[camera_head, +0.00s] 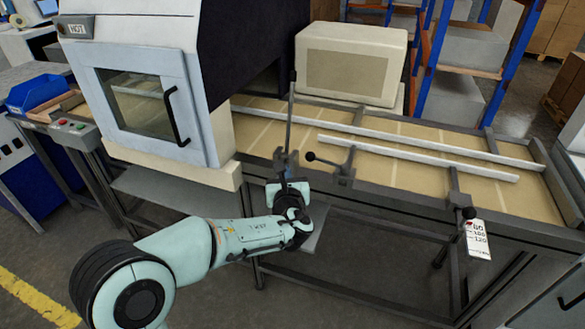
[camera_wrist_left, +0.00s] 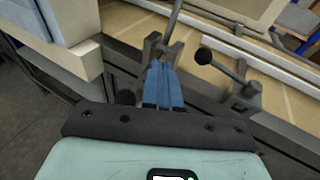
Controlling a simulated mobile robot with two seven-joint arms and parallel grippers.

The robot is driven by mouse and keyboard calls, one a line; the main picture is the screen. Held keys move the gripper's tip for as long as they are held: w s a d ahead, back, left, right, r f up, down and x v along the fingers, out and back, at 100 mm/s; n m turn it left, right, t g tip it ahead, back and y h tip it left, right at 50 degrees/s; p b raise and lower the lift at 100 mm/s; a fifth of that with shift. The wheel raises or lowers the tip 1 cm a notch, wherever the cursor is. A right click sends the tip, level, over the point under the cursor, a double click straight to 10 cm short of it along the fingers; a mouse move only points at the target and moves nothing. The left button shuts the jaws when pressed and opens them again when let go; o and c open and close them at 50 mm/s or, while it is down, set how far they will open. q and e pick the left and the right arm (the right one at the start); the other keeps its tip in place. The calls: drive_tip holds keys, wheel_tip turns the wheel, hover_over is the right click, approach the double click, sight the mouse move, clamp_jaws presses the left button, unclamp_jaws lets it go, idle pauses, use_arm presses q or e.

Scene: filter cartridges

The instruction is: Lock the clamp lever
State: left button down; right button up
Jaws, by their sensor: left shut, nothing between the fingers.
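A grey lever with a black ball knob (camera_head: 310,156) leans left from its bracket (camera_head: 345,174) on the front rail of the conveyor. It also shows in the left wrist view (camera_wrist_left: 228,68), right of my fingers. A taller upright rod (camera_head: 291,110) with a dark top stands in a forked bracket just left of it. I cannot tell which of these is the clamp lever. My left gripper (camera_head: 287,160) is shut and empty at the base of the upright rod; its blue fingers show in the wrist view (camera_wrist_left: 164,78). Contact is unclear. My right gripper is out of view.
A white-framed machine with a windowed door (camera_head: 140,105) stands close on the left. A beige box (camera_head: 350,65) sits behind the conveyor (camera_head: 420,175). A white numbered tag (camera_head: 478,239) hangs at the front right, beside another black knob (camera_head: 468,212).

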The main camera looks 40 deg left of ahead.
use_arm(q)
drive_tip(key=shift+s+d+r, duration=0.1)
drive_tip(key=shift+s+r, duration=0.05)
drive_tip(key=shift+s, duration=0.6)
drive_tip(key=shift+s+d+r, duration=0.15)
drive_tip(key=shift+s, duration=0.65)
drive_tip(key=shift+s+d+r, duration=0.1)
drive_tip(key=shift+s+r, duration=0.05)
drive_tip(key=shift+s, duration=0.6)
